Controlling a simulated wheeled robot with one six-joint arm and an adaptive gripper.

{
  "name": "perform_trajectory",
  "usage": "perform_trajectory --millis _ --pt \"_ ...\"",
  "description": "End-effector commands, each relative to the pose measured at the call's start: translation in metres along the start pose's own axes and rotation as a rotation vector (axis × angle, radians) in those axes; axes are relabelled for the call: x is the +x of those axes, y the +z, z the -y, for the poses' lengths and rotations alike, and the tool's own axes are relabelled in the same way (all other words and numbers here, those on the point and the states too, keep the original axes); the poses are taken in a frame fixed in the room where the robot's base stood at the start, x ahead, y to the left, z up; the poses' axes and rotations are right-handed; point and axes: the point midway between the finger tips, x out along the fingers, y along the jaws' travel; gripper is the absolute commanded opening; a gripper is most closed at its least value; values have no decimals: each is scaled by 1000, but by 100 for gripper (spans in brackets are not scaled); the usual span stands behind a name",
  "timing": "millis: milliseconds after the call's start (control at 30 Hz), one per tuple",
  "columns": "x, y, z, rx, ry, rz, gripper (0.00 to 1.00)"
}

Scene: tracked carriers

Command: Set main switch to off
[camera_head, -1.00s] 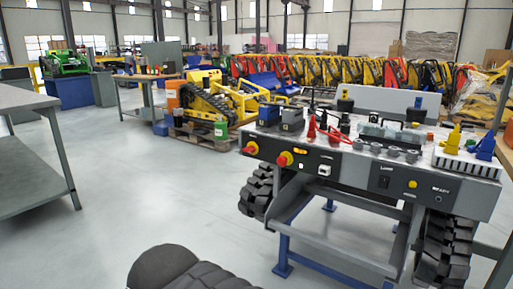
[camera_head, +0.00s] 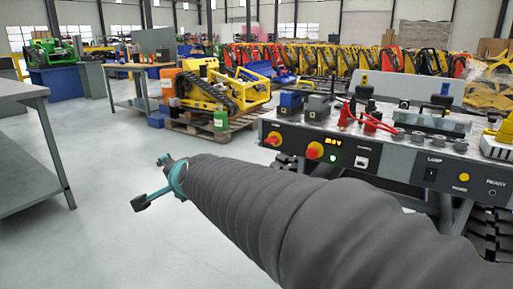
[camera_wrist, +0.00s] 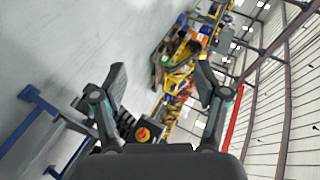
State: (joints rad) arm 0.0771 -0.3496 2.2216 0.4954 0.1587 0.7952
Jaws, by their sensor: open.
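The carrier's grey front panel (camera_head: 395,170) stands at the right in the head view. It bears two red rotary knobs on yellow bases, a left knob (camera_head: 273,138) and a right knob (camera_head: 314,151). The small labels are too blurred to tell which is the main switch. One red-and-yellow knob (camera_wrist: 143,134) shows low between the fingers in the wrist view, some way off. My gripper (camera_head: 156,182) is open and empty, left of the panel and apart from it. Its spread fingers (camera_wrist: 161,72) also show in the wrist view.
A lit display (camera_head: 333,142), a green light (camera_head: 333,158), a charge socket (camera_head: 362,162) and a lamp switch (camera_head: 430,175) share the panel. A grey workbench (camera_head: 28,152) stands at left. A yellow tracked machine (camera_head: 225,92) sits behind. The floor between is clear.

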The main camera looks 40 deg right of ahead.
Motion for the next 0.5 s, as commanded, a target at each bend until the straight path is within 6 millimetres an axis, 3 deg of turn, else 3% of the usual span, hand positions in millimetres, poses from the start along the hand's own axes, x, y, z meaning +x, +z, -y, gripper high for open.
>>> perform_trajectory --millis 33,133,233,367,500 --pt "26 -20 6 164 -51 -62 73" --pt "61 -65 25 496 -184 -189 73" --pt "90 -116 29 828 -336 -318 73" --pt "118 -180 12 1223 -568 -485 73" --pt "132 -233 -23 1540 -834 -643 73"
